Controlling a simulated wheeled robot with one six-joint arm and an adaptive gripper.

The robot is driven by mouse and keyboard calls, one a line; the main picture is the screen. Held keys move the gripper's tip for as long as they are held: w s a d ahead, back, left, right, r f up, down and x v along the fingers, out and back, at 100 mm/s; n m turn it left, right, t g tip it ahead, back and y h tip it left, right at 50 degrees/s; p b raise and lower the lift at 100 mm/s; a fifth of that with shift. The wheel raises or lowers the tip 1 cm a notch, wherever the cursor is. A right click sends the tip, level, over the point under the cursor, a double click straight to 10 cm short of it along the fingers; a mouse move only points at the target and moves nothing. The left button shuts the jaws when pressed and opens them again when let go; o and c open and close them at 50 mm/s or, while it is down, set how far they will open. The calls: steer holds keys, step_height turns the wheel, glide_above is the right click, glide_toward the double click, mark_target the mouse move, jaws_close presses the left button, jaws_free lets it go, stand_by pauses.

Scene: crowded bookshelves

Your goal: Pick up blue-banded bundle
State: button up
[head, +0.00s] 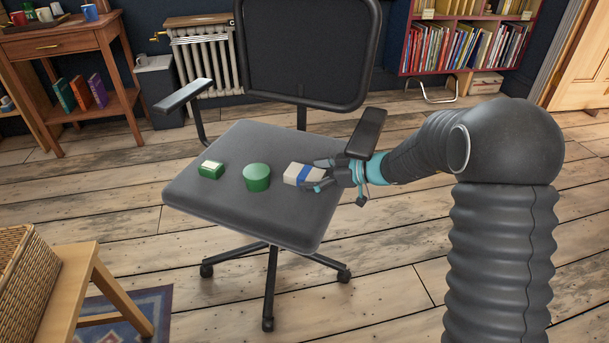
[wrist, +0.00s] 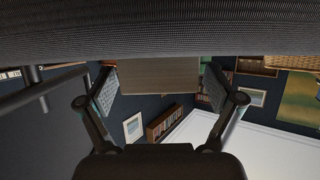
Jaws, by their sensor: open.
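The blue-banded bundle (head: 292,173), a cream block with a blue band, lies on the right part of the chair seat (head: 215,205). My gripper (head: 321,175) is at the bundle's right end, fingers open with one on each side of it. In the wrist view, the picture is upside down; the bundle's beige end (wrist: 158,75) sits between my two spread finger pads (wrist: 160,92). A gap shows at each side, so the fingers look apart from it. The band is not seen in the wrist view.
The right armrest (head: 367,133) stands close above my wrist. The backrest (head: 306,55) is behind. The seat's front is clear.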

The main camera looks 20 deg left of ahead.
steer(key=shift+a+f, duration=0.25)
steer(key=shift+a, duration=0.3)
steer(key=c, duration=1.3)
steer(key=shift+r, duration=0.1)
